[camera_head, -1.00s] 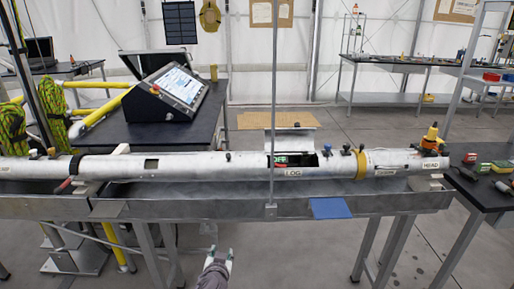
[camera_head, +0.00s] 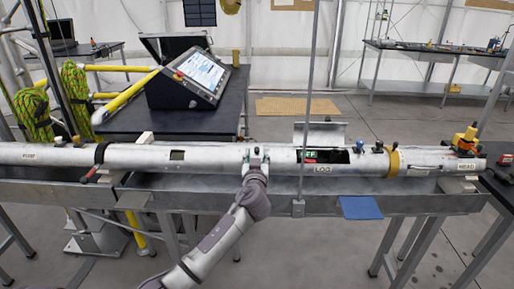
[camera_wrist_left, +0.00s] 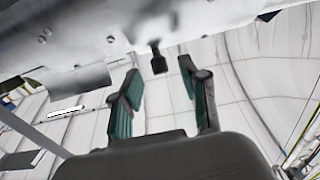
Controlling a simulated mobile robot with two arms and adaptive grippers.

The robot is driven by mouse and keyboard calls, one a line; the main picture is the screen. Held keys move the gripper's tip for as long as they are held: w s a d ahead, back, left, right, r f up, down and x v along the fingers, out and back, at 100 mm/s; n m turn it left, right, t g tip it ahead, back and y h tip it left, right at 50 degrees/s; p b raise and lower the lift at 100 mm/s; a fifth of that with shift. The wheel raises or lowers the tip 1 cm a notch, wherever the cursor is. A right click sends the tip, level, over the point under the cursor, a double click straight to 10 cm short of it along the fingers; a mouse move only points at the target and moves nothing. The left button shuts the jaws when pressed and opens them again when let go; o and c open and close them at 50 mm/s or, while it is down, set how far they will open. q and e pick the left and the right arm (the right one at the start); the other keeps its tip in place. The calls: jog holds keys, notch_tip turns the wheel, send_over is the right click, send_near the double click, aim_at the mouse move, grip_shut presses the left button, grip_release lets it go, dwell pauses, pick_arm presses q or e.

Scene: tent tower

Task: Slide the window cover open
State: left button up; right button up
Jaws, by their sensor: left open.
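The long grey-white tube (camera_head: 215,161) lies level across the head view. Its LOG section has a dark window opening (camera_head: 335,156) with a green lit sign inside. Left of it, a small dark knob stands on the tube; it shows in the left wrist view (camera_wrist_left: 158,62). Which part is the window cover is hard to tell. My left gripper (camera_head: 256,154) is at the tube's front, left of the opening, fingers open. In the left wrist view the left gripper (camera_wrist_left: 160,78) has the knob between and just beyond its fingertips, with no clear contact. My right gripper is out of view.
The tube lies over a metal trough (camera_head: 225,194). A raised curved panel (camera_head: 320,131) stands behind the opening. A thin vertical pole (camera_head: 309,90) passes in front of the tube, right of my gripper. A blue plate (camera_head: 361,207) juts from the trough. A console (camera_head: 190,77) sits behind.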

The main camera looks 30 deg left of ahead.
aim_at(256, 152)
pick_arm(q)
jog(key=shift+x, duration=1.8)
jog(key=shift+c, duration=0.3)
grip_shut()
